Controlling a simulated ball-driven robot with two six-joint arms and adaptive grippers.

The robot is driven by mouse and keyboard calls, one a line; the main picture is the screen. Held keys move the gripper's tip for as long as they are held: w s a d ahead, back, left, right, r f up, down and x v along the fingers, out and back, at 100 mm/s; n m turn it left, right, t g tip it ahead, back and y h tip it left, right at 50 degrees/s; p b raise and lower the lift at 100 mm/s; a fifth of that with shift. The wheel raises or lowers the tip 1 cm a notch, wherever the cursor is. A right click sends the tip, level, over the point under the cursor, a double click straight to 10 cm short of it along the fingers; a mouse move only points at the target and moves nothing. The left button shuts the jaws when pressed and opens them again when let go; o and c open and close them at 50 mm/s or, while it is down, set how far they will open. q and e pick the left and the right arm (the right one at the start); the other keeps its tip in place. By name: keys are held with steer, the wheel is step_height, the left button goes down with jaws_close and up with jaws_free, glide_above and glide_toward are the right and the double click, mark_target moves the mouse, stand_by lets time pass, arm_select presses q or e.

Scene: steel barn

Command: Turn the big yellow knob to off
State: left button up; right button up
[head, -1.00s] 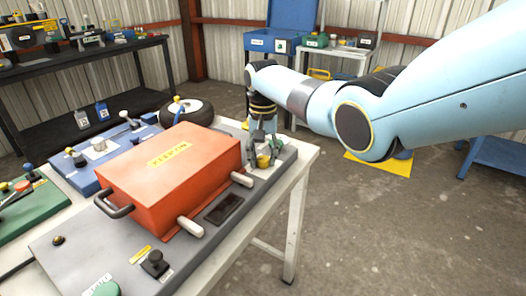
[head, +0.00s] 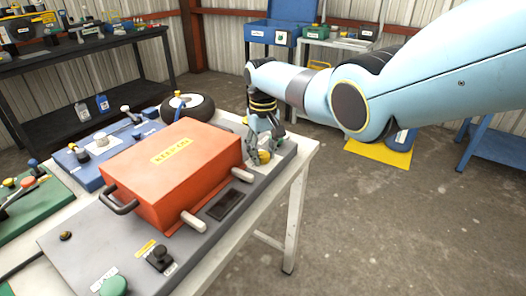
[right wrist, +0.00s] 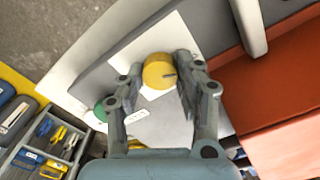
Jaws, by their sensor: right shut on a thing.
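The big yellow knob (right wrist: 159,71) sits on the grey panel (right wrist: 110,68), with a dark pointer mark on its face toward the right. In the head view the knob (head: 264,157) shows low between my fingers, beside the far right end of the orange box. My right gripper (right wrist: 158,75) points down at the panel and is shut on the knob, one finger on each side; it also shows in the head view (head: 263,155). My left gripper is not in view.
The orange box (head: 170,170) with handles stands on the panel, close beside my right gripper. A black knob (head: 160,257) and a green button (head: 114,286) are at the panel's near end. Open floor is at the right.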

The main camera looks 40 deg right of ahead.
mark_target(263, 154)
steer(key=shift+r, duration=0.1)
steer(key=o, duration=1.1)
steer(key=shift+o, duration=0.2)
step_height(263, 154, up, 12)
